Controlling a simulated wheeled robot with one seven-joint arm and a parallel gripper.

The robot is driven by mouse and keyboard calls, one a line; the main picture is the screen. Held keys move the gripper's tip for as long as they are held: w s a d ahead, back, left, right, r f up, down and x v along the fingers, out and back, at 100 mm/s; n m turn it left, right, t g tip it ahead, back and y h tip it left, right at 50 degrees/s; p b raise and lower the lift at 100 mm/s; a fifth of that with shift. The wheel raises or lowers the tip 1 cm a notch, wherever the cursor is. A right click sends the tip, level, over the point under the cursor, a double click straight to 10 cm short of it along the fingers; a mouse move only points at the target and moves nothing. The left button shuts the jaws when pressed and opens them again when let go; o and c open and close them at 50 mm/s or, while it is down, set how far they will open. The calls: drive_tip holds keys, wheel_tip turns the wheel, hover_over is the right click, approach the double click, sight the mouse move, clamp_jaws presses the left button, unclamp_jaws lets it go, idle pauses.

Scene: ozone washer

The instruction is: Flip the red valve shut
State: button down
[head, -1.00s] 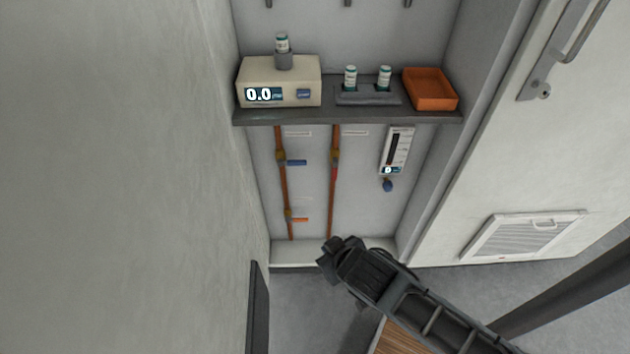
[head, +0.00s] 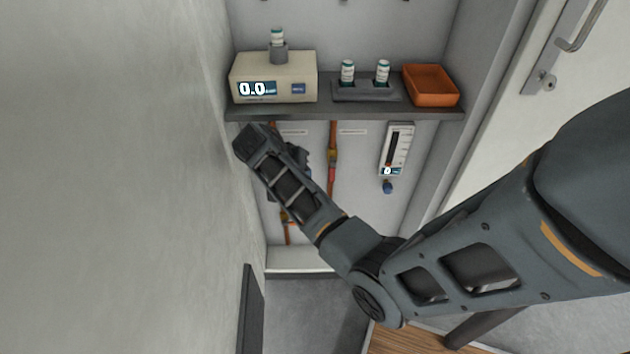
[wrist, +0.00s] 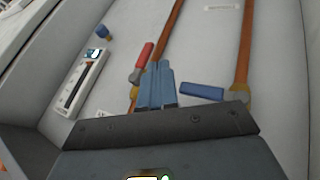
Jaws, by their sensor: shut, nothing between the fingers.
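The red valve handle (wrist: 142,62) shows in the wrist view on the middle pipe, lying roughly along it. In the head view the red handle (head: 332,175) points down along the right-hand copper pipe, below its brass body (head: 332,156). My gripper (wrist: 160,72) is shut and empty. In the wrist view its blue-grey fingers overlap the pipe close beside the red handle; I cannot tell whether they touch. In the head view my arm's end is in front of the left pipe, and the fingertips cannot be made out there.
A blue valve handle (wrist: 202,92) sticks out sideways from the other pipe, right of my fingers. A flow meter (head: 396,150) with a blue knob hangs at right. The shelf (head: 345,112) above carries a meter box (head: 272,80), vials and an orange tray (head: 431,86).

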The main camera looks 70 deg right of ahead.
sight(332, 170)
drive_tip(key=shift+w+d+r, duration=0.15)
drive_tip(key=shift+d+r, duration=0.1)
drive_tip(key=shift+r, duration=0.05)
drive_tip(key=shift+f, duration=0.1)
drive_tip(key=x, duration=1)
